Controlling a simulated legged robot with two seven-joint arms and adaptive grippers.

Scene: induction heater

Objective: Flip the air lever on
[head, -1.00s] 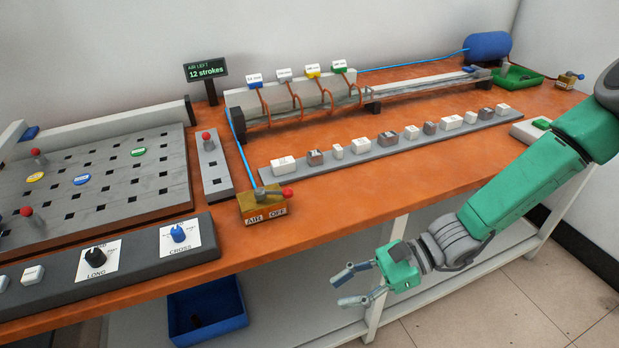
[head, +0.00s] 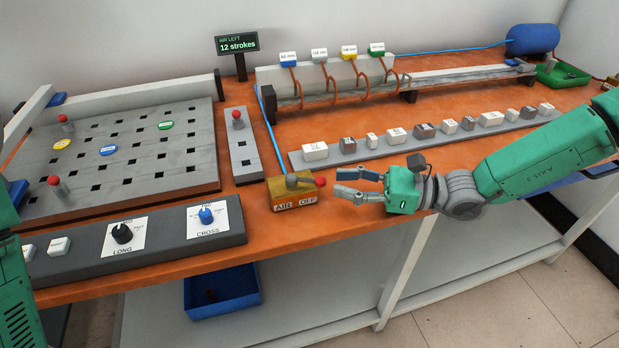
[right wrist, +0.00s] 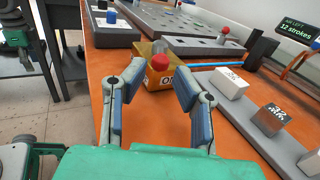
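The air lever is a grey handle with a red knob (head: 320,181) on a yellow-brown box (head: 284,197) labelled "AIR OFF", at the front of the orange bench. Its knob points to the right in the head view. My right gripper (head: 340,184) is open just right of the box, with its fingers pointing at the knob. In the right wrist view the red knob (right wrist: 160,62) shows ahead, between and beyond the open fingertips (right wrist: 150,85). I cannot tell whether a finger touches it. My left arm shows only as a green part at the left edge; its gripper is out of view.
A display (head: 237,43) reads "12 strokes". A grey strip (head: 375,153) with several small blocks lies behind my right gripper. A dial panel (head: 150,240) and a slotted board (head: 120,180) stand to the left. A blue bin (head: 221,292) sits below the bench.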

